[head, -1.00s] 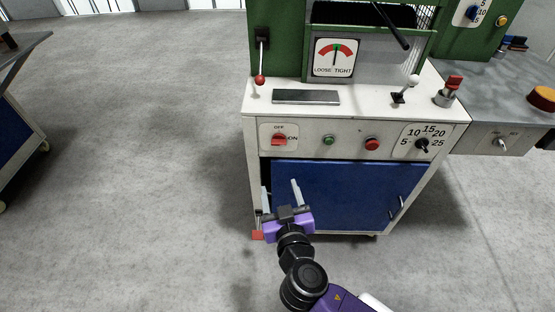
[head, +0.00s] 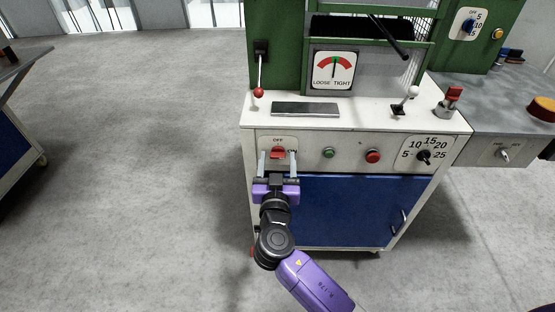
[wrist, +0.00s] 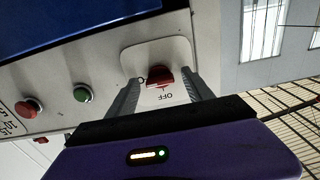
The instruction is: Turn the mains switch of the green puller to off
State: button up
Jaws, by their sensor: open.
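The red mains switch (head: 278,153) sits on a white plate at the left of the green puller's (head: 278,60) front panel. OFF is printed above it in the head view; the ON label at its side is mostly hidden by a finger. My gripper (head: 278,159) is open in front of the panel, one finger on each side of the switch. In the wrist view the red switch (wrist: 160,76) shows between the open fingers of the gripper (wrist: 163,92), with gaps at both sides. Its exact setting is hard to tell.
Right of the switch are a green button (head: 328,153), a red button (head: 373,156) and a numbered dial (head: 424,157). A red-knobbed lever (head: 259,91) stands above. A blue door (head: 335,208) lies below.

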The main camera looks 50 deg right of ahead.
grip_shut()
dwell(0.3)
jog(key=shift+n, duration=0.3)
jog(key=n, duration=0.3)
jog(key=shift+n+b, duration=0.3)
jog(key=n, duration=0.4)
jog(key=shift+n+p, duration=0.3)
jog(key=n+p, duration=0.2)
jog(key=n, duration=0.3)
jog(key=shift+n+p, duration=0.75)
jog(key=shift+n, duration=1.25)
